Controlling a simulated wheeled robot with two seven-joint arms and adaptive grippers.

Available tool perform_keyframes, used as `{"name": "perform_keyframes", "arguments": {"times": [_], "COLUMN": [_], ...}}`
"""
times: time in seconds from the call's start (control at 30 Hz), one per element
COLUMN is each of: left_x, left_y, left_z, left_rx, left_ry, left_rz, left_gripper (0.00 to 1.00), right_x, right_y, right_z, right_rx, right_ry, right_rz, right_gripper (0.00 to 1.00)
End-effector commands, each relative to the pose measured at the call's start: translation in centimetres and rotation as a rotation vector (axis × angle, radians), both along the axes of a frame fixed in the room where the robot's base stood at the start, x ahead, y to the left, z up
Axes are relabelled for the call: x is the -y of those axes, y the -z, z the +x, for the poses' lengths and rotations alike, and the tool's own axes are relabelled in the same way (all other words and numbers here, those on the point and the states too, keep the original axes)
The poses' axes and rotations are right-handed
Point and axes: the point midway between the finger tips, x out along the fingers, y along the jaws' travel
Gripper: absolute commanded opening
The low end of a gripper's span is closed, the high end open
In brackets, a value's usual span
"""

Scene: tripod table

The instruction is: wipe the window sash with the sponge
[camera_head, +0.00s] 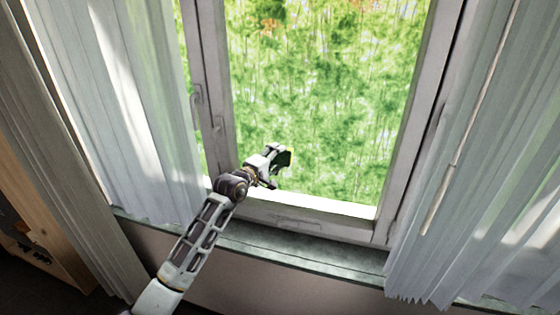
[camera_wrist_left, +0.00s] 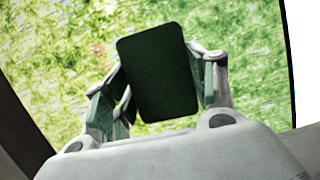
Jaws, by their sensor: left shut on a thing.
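My left gripper (camera_head: 280,162) reaches in front of the lower left part of the window pane. It is shut on the sponge, whose dark green face (camera_wrist_left: 158,72) fills the space between the fingers in the left wrist view. In the head view the sponge (camera_head: 289,150) shows only as a small dark piece with a yellow edge. The window sash (camera_head: 408,120) is a greyish-white frame around the glass. Whether the sponge touches the sash or glass, I cannot tell. My right gripper is in neither view.
Pleated white curtains hang on the left (camera_head: 125,110) and on the right (camera_head: 490,150). A grey-green sill (camera_head: 310,255) runs below the window. A handle (camera_head: 197,97) sits on the frame's left side. A wooden cabinet (camera_head: 40,235) stands at lower left.

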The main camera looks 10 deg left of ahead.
Motion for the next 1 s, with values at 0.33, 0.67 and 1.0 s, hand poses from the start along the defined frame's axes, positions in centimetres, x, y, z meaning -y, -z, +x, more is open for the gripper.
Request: {"name": "perform_keyframes", "arguments": {"times": [0.33, 0.67, 1.0], "left_x": [-1.1, -1.1, -1.1], "left_y": [0.0, 0.0, 0.0], "left_z": [0.0, -0.2, -2.0], "left_rx": [0.000, 0.000, -0.001], "left_ry": [-0.001, -0.001, 0.000], "left_rz": [0.001, 0.001, 0.000], "left_gripper": [0.38, 0.38, 0.38], "right_x": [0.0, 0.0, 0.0], "right_y": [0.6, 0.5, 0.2], "right_z": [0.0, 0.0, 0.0], "right_rx": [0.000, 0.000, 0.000], "right_ry": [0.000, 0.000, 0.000], "right_rz": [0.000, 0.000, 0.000], "right_gripper": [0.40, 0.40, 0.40]}}
